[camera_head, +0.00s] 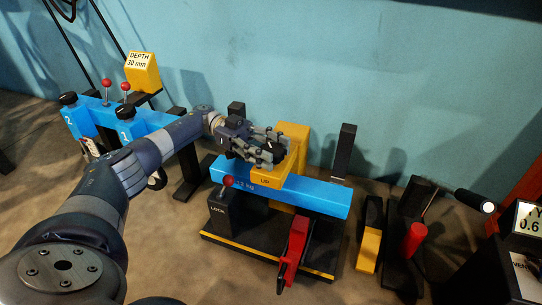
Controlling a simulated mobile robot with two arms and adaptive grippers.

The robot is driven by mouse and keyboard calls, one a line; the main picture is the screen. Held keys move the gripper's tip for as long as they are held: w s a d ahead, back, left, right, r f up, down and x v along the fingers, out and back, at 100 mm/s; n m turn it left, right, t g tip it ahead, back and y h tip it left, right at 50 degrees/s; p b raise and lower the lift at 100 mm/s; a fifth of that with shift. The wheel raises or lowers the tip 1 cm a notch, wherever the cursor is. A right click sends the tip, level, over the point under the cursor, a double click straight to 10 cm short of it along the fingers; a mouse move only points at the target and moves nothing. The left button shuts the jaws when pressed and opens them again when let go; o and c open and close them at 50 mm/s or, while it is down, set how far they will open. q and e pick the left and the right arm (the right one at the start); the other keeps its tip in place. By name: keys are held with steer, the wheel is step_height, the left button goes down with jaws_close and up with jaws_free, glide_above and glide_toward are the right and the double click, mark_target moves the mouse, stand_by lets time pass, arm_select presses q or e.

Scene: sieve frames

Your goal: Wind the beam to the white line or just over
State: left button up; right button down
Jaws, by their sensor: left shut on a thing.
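The blue beam (315,199), marked with a kg figure, lies across a dark stand. A yellow housing (296,131) rises behind the beam, and a yellow part labelled UP (264,180) sits on it. My left gripper (275,150) reaches in from the left over the yellow part. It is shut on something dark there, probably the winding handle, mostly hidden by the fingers. I cannot make out the white line. My right gripper is not in view.
A LOCK post (220,212) with a red-knobbed lever and a red handle (292,247) stand in front of the beam. Dark posts, a red cylinder (414,239) and a black box are at right. Another blue unit (150,122) with a DEPTH 30 mm sign (142,71) stands at left.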

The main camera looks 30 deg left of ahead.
mark_target(272, 149)
arm_select(q)
steer(key=shift+d+r+g, duration=0.1)
steer(key=shift+g, duration=0.2)
steer(key=o, duration=1.1)
steer(key=shift+c, duration=0.2)
step_height(272, 149, up, 10)
